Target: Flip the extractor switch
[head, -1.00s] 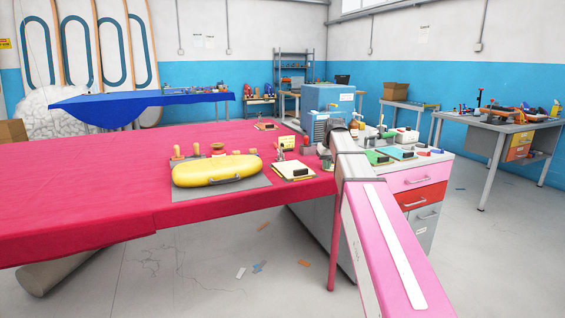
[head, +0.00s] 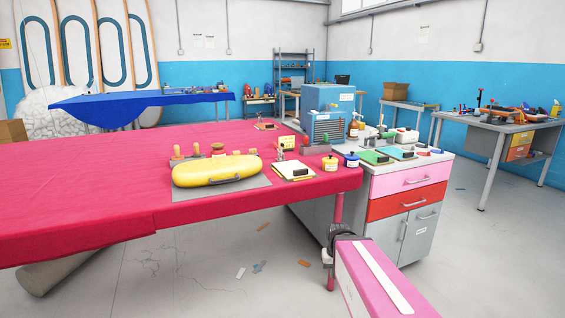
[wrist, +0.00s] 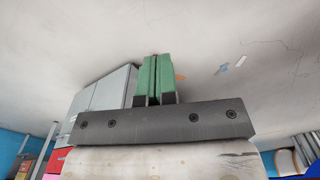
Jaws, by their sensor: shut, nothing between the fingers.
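A blue boxy machine (head: 326,124) with a grille stands on the cabinet top beside the red table; it looks like the extractor. A low grey box (head: 318,149) with a small red part and a small green part sits in front of it. It may hold the switch, but it is too small to tell. My gripper shows in the wrist view (wrist: 153,78) with its green fingers pressed together and nothing between them. In the head view my arm's end is low, beside the table leg, below the tabletop and well away from the machine.
The red-covered table (head: 90,190) carries a yellow case (head: 216,170), a notepad (head: 293,170) and a yellow jar (head: 330,163). A blue-lidded jar (head: 351,160) stands near its corner. The cabinet (head: 409,206) has pink and red drawers. Open floor lies in front.

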